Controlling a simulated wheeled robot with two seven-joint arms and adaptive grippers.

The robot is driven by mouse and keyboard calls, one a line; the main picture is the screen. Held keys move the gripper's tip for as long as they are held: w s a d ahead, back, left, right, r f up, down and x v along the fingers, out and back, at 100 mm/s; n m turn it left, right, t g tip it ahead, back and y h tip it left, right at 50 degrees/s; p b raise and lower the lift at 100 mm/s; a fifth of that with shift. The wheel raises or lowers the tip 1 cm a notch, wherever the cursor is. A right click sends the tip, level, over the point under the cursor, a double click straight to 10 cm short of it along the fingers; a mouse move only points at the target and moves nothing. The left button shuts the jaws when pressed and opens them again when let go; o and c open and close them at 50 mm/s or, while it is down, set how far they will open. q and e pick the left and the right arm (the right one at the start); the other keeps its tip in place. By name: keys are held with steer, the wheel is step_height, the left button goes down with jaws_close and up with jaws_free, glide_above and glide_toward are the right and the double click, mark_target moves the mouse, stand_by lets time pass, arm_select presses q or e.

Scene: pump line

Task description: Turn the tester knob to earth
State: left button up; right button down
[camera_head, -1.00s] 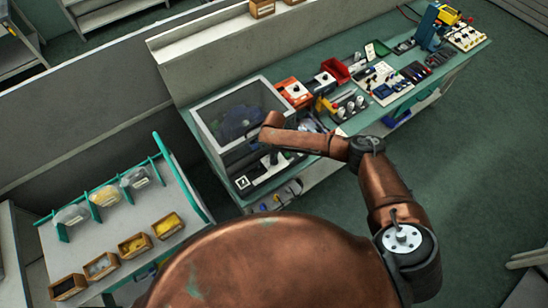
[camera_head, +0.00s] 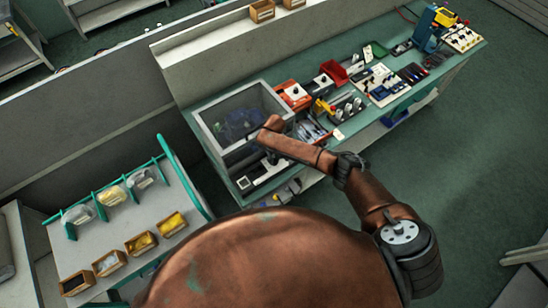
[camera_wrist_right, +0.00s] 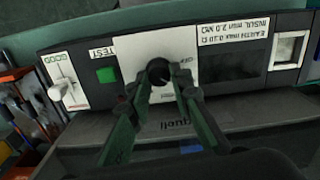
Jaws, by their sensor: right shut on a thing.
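The tester is a dark panel in the right wrist view, with a white label reading EARTH and INSUL limits (camera_wrist_right: 235,28) above a dark window. Its round black knob (camera_wrist_right: 159,72) sits on a white plate in the middle. My right gripper (camera_wrist_right: 160,84) has both fingers around the knob, shut on it. The knob's pointer is hidden, so its setting cannot be read. In the head view, my right wrist covers most of the gripper, over the tester (camera_head: 248,183) at the bench's near left end. My left gripper is not in view.
A green TEST button (camera_wrist_right: 106,75) and a white lever (camera_wrist_right: 58,90) by a GOOD label are left of the knob. A grey-framed clear box (camera_head: 215,135) stands behind the tester. Tools and boxes fill the bench rightward. A side table (camera_head: 105,225) stands left.

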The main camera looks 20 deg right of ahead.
stand_by(0.3)
steer(key=c, duration=1.7)
jaws_free()
steer(key=shift+c, duration=0.2)
step_height(320, 180, up, 12)
